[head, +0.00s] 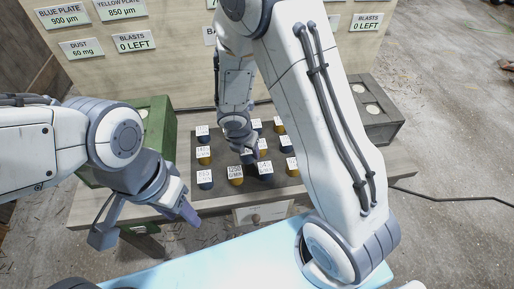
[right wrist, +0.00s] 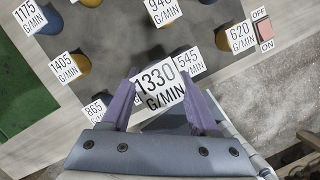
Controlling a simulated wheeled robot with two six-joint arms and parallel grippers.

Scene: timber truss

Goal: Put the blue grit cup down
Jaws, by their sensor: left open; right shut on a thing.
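My right gripper (head: 245,149) is low over the middle of the grey mat (head: 222,192), among the labelled cups. In the right wrist view its two purple fingers (right wrist: 162,82) are shut on a cup whose white card (right wrist: 160,92) reads 1330 G/MIN. The card hides most of that cup, so its colour and whether it touches the mat cannot be told. A blue cup marked 545 (right wrist: 184,62) is just beyond it, and one marked 865 (right wrist: 97,108) is to the left. My left gripper (head: 145,222) is open and empty, left of the mat.
Several blue and yellow cups stand in rows on the mat, including a yellow one (head: 236,176) at the front. A green box (head: 158,125) is at the left and a dark box (head: 375,110) at the right. A switch (right wrist: 263,28) lies by the mat's edge.

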